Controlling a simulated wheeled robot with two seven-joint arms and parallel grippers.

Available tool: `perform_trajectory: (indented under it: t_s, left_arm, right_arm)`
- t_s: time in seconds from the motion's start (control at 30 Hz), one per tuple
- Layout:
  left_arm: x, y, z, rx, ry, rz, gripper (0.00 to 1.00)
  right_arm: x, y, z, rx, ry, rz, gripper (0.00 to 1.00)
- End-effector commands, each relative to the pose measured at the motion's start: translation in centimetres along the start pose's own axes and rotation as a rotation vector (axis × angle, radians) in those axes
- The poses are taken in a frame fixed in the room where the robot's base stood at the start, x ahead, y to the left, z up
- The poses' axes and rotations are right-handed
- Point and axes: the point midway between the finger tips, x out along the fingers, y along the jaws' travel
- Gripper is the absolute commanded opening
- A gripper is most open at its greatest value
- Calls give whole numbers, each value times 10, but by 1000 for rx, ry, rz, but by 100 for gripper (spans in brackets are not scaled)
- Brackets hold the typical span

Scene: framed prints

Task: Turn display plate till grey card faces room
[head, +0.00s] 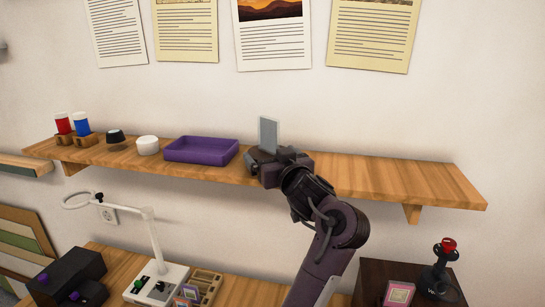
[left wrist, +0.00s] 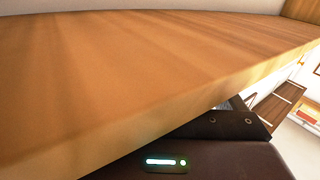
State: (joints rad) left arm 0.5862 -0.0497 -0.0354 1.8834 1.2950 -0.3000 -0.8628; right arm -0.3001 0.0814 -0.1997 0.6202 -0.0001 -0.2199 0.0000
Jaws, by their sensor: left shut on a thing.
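The display plate (head: 268,134) stands upright on the wooden wall shelf in the head view, a small grey panel seen at an angle. The side I see is plain grey. My left gripper (head: 271,160) is at the shelf's front edge, shut on the plate's lower part, which its jaws hide. The plate does not show in the left wrist view, where the shelf (left wrist: 130,70) fills most of the picture above my dark gripper body. My right gripper is not in view.
A purple tray (head: 201,150) sits left of the plate, then a white round piece (head: 147,145), a black knob (head: 115,136) and red and blue capped bottles (head: 72,126). The shelf (head: 400,180) is clear to the right.

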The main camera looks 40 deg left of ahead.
Motion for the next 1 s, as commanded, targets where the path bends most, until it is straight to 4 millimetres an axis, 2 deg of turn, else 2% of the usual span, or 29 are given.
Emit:
perform_trajectory:
  t_s: [0.57, 0.77, 1.0]
  left_arm:
    - [1, -7, 2, -1, 0, 242, 71]
    - [1, -9, 4, -1, 1, 342, 71]
    - [3, -12, 6, 0, 2, 461, 71]
  right_arm:
    - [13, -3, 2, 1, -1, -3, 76]
    - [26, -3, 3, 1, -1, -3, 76]
    - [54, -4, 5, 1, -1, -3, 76]
